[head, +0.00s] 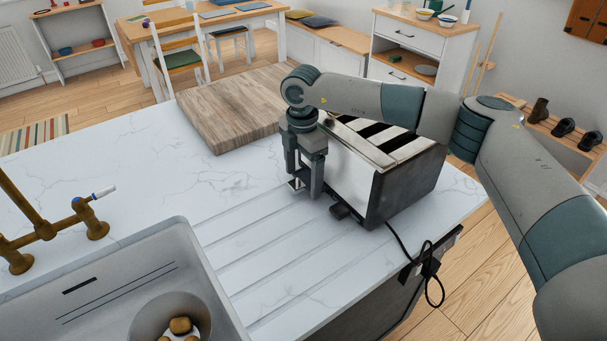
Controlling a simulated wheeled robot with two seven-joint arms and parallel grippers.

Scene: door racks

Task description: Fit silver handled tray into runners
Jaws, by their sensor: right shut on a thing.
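My right gripper (304,182) points down at the left end of a large toaster-like appliance (405,189), just above the worktop. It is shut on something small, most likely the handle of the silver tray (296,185). Only a small silvery bit shows by the fingertips; the fingers hide the rest. I cannot tell how far the tray is in the appliance. The runners are not visible. The appliance has a pale top with dark slots and a dark side. My left gripper is not in view.
A thick wooden board (232,108) lies behind the gripper. A sink (110,290) with a brass tap (45,232) is at the lower left, beside drainer grooves. A black cable (400,243) runs from the appliance over the counter's right edge. The white worktop (110,160) is clear at left.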

